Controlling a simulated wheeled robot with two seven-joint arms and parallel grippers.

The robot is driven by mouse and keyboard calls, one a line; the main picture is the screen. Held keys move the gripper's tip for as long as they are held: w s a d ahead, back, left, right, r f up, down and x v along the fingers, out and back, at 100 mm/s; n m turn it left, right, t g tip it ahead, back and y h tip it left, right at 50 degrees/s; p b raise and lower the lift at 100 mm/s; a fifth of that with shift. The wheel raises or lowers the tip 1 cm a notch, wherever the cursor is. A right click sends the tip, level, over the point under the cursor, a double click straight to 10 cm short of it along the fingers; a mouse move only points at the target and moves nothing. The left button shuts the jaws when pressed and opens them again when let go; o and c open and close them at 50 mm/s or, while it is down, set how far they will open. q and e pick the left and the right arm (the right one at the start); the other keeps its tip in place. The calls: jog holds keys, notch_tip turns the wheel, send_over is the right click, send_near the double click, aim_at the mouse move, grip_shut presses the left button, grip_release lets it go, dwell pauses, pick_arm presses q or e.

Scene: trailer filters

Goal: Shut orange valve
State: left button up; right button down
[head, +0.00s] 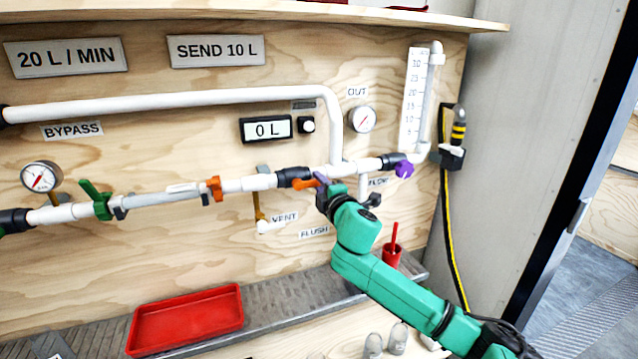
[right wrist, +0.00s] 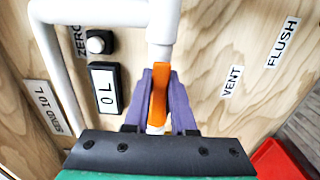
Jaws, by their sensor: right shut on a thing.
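The orange valve handle (head: 304,183) sits on the horizontal white pipe, just right of a black fitting. In the right wrist view the orange handle (right wrist: 158,88) stands between the two purple fingers and looks roughly in line with the white pipe (right wrist: 163,25). My right gripper (head: 322,186) is shut on this handle, with a finger on each side (right wrist: 158,95). The valve body is largely hidden behind the handle and fingers. My left gripper is not in view.
A second orange part (head: 214,188) and a green handle (head: 97,200) sit further left on the pipe. A purple knob (head: 404,170) is close on the right. The display (head: 267,129) reads 0 L.

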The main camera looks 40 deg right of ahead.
jog(key=shift+f, duration=0.2)
jog(key=w+a+f+m+p, duration=0.1)
jog(key=a+f+m, duration=0.4)
jog(key=m, duration=1.2)
jog(key=shift+w+m, duration=0.35)
jog(key=shift+m, duration=0.05)
jog(key=c, duration=0.7)
grip_release()
jog(key=shift+c, duration=0.2)
jog(key=shift+s+a, duration=0.1)
